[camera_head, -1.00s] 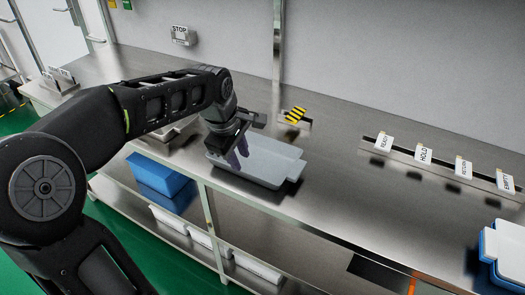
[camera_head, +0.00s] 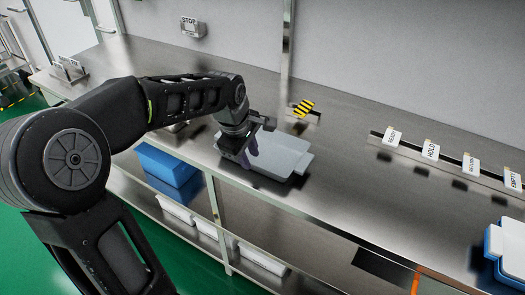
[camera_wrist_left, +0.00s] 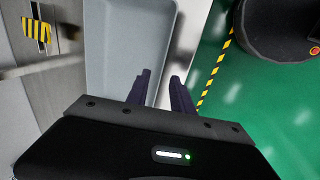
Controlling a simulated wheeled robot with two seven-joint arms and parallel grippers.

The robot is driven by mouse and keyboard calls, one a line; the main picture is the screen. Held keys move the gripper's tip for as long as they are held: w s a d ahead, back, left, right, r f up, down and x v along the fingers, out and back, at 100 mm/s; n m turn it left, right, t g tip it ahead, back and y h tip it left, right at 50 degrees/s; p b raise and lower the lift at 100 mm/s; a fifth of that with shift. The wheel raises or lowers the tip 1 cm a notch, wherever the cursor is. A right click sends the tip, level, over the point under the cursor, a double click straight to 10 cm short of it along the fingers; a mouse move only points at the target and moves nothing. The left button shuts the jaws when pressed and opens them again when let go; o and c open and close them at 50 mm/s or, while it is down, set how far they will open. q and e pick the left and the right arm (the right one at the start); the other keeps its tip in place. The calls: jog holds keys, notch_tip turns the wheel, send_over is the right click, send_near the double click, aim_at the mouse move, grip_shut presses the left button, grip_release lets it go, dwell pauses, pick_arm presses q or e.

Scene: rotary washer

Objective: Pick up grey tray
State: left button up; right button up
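The grey tray (camera_head: 283,154) is a shallow, light grey rectangular tray lying on the steel workbench near its front edge. In the left wrist view the tray (camera_wrist_left: 125,50) fills the upper middle. My left gripper (camera_head: 247,157) is at the tray's front-left side in the head view, fingers pointing down. In the left wrist view the left gripper's dark fingers (camera_wrist_left: 160,88) are apart, one over the tray's inside and one by its outer right side. A gap shows between them; contact with the rim cannot be told. My right gripper is not in view.
A yellow-black striped marker (camera_head: 303,108) stands behind the tray. Label cards such as HOLD (camera_head: 430,150) line the back right of the bench (camera_head: 350,190). Blue and white containers (camera_head: 508,245) sit at the right. A blue bin (camera_head: 168,165) is on the shelf below.

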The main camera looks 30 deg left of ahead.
pick_arm(q)
jog(key=x, duration=0.4)
jog(key=shift+f+p, duration=0.2)
jog(key=shift+p, duration=0.1)
grip_shut()
dwell(0.3)
dwell(1.2)
